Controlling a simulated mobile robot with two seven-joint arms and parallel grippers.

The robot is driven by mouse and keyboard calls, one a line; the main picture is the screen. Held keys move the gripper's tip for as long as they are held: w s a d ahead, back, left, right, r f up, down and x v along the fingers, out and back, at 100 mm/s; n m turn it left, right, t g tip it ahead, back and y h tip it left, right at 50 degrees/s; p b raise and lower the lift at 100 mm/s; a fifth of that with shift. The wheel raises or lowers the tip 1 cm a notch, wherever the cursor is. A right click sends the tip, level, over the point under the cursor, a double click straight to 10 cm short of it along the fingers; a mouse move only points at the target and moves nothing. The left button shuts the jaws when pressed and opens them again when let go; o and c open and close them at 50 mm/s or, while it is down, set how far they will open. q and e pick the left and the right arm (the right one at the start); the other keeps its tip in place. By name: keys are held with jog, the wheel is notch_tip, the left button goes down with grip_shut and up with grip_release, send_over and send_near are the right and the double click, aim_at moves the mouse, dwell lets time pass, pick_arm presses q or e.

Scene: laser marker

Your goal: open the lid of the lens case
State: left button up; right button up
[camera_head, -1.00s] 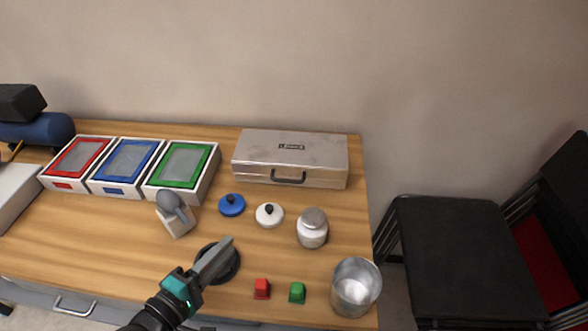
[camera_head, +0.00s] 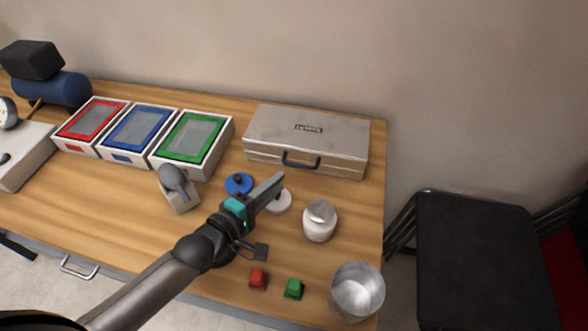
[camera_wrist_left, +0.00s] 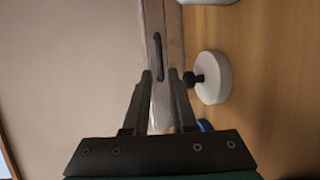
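The lens case (camera_head: 308,135) is a silver metal box with a dark label on its closed lid and a black handle (camera_head: 301,161) on its front. It stands at the back right of the table. My left gripper (camera_head: 276,183) is in front of the case, above the white round lid, and looks apart from the case. In the left wrist view the two fingers (camera_wrist_left: 162,76) are open with nothing between them. The case (camera_wrist_left: 172,40) and its handle (camera_wrist_left: 158,52) show ahead of the fingertips. My right gripper is not in view.
A blue knobbed lid (camera_head: 238,184) and a white knobbed lid (camera_head: 280,202) lie close to the gripper. A jar (camera_head: 319,222), metal cup (camera_head: 358,292), and red (camera_head: 258,280) and green (camera_head: 293,289) blocks stand at right. Framed boxes (camera_head: 190,145) stand left of the case.

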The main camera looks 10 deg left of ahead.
pick_arm(q)
jog(key=b+x, duration=0.1)
jog(key=x, duration=0.6)
jog(key=shift+w, duration=0.1)
jog(key=shift+c, duration=0.2)
grip_shut()
dwell(1.1)
